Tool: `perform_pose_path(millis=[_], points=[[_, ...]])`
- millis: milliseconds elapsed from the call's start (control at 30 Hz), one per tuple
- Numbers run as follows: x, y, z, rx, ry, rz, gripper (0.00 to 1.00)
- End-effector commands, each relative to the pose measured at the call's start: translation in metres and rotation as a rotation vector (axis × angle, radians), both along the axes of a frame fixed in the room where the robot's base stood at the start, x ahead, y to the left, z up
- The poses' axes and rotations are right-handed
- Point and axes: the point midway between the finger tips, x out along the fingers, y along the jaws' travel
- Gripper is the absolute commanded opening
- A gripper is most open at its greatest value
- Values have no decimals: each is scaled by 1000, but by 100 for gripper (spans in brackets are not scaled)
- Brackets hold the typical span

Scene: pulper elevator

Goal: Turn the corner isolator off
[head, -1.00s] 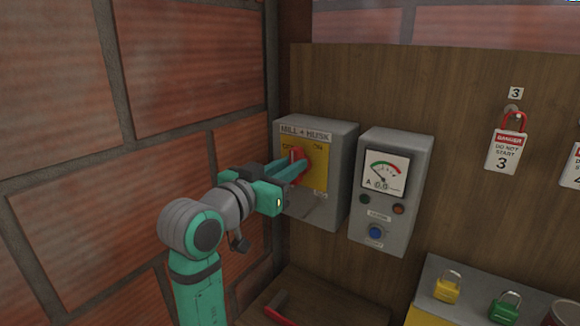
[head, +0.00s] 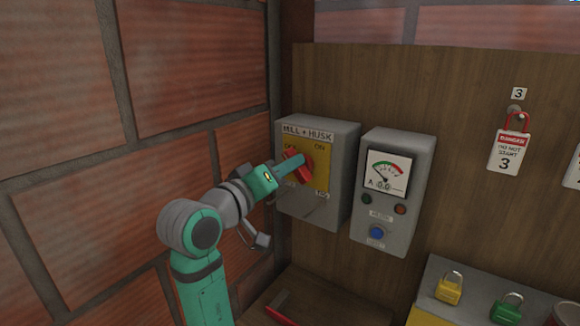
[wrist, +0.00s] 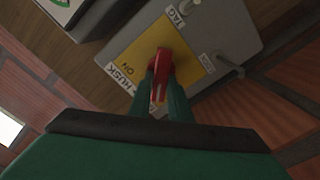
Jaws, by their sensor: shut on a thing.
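The corner isolator is a grey box (head: 343,170) labelled MILL + HUSK, with a yellow plate (head: 321,176) and a red handle (head: 305,174). OFF is marked at the plate's upper left and ON at its upper right. The handle is tilted, its upper end leaning left toward the OFF side. My gripper (head: 297,163) is shut on the red handle, reaching in from the left. In the wrist view the handle (wrist: 163,62) stands between the two fingers of my gripper (wrist: 162,88), which hide part of the plate.
A grey meter box (head: 412,190) with a dial and a blue button is mounted just right of the isolator. A brick wall (head: 190,60) is close on the left. A red tag lock (head: 507,150) hangs farther right. Yellow (head: 449,290) and green padlocks (head: 506,311) are at lower right.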

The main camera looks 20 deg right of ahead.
Motion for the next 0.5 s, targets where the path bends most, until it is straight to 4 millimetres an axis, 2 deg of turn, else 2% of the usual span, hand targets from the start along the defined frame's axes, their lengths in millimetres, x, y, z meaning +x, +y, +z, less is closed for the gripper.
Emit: perform_pose_path(millis=[500], points=[[3, 2, -5, -300, 382, 0, 0]])
